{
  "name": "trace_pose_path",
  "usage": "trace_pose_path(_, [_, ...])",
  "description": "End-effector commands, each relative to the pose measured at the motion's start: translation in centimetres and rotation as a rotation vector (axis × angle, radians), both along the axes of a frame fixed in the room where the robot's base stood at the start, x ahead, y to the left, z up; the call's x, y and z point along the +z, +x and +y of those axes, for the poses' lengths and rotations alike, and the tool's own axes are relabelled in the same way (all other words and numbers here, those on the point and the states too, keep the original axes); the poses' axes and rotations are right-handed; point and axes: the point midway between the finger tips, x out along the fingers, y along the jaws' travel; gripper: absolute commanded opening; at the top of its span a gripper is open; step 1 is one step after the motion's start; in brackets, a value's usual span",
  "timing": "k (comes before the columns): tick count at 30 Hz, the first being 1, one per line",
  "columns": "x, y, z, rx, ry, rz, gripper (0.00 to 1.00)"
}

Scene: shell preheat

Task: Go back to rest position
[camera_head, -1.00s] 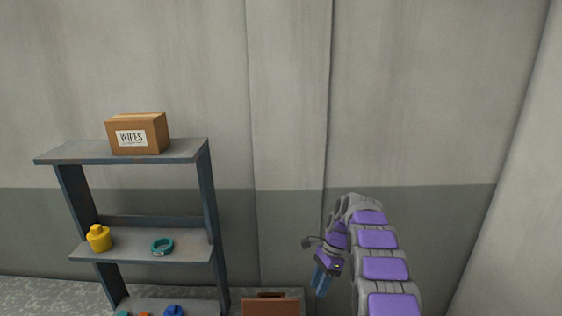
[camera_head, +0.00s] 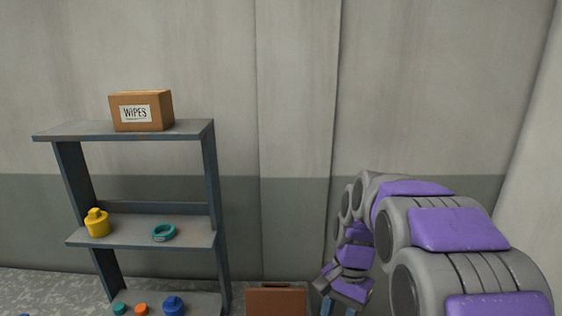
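My gripper (camera_head: 340,308) is at the bottom of the view, right of centre, below the bend of my purple and grey arm. It points down. Its two blue fingers show apart with a gap between them, and their tips are cut off by the lower edge. I see nothing between the visible parts of the fingers. It is just right of a brown case on the floor, apart from the shelf.
A grey shelf (camera_head: 190,235) stands at the left, with a wipes box (camera_head: 141,111) on top. Small items and a blue object (camera_head: 174,305) sit lower. The brown case (camera_head: 276,300) stands at bottom centre.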

Motion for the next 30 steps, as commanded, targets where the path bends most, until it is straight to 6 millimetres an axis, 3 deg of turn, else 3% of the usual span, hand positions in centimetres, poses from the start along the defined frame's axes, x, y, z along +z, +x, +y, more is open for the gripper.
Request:
trace_pose_path(1, [-0.2, -1.8, -0.2, 0.035, 0.0, -0.009, 0.4])
trace_pose_path(10, [-1.8, -10.9, -1.6, 0.263, 0.0, -0.063, 0.4])
trace_pose_path(21, [-6.4, -21.8, -1.7, 0.543, -0.015, -0.104, 0.4])
trace_pose_path(26, [-7.8, -24.2, -2.2, 0.616, -0.015, -0.117, 0.4])
trace_pose_path(30, [-8.2, -25.0, -2.5, 0.639, -0.015, -0.121, 0.4])
